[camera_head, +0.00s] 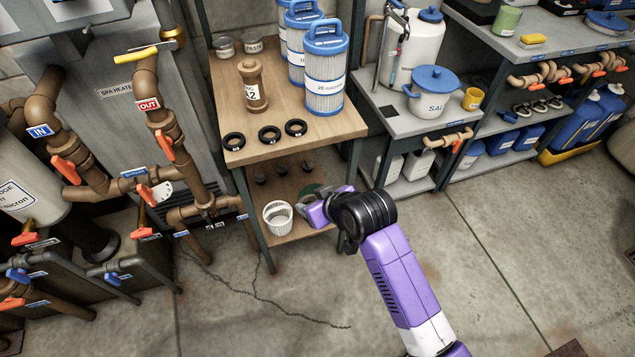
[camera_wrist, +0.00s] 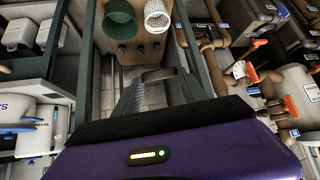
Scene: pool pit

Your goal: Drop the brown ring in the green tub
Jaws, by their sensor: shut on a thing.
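My gripper (camera_head: 312,208) is in front of the lower wooden shelf of the bench. In the wrist view its two fingers (camera_wrist: 158,84) close on a thin, dark grey-brown curved piece (camera_wrist: 160,73), which looks like the edge of the brown ring. The rest of the ring is hidden. The green tub (camera_wrist: 122,22) stands upright on the lower shelf, beyond the fingertips and apart from them. In the head view the green tub (camera_head: 309,189) is mostly hidden behind my gripper.
A white slotted basket (camera_head: 278,218) stands beside the green tub. Several small dark pieces (camera_head: 282,169) sit further back on that shelf. Black rings (camera_head: 270,133), a brown fitting (camera_head: 252,87) and blue-capped filters (camera_head: 324,80) stand on the upper bench. Floor in front is clear.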

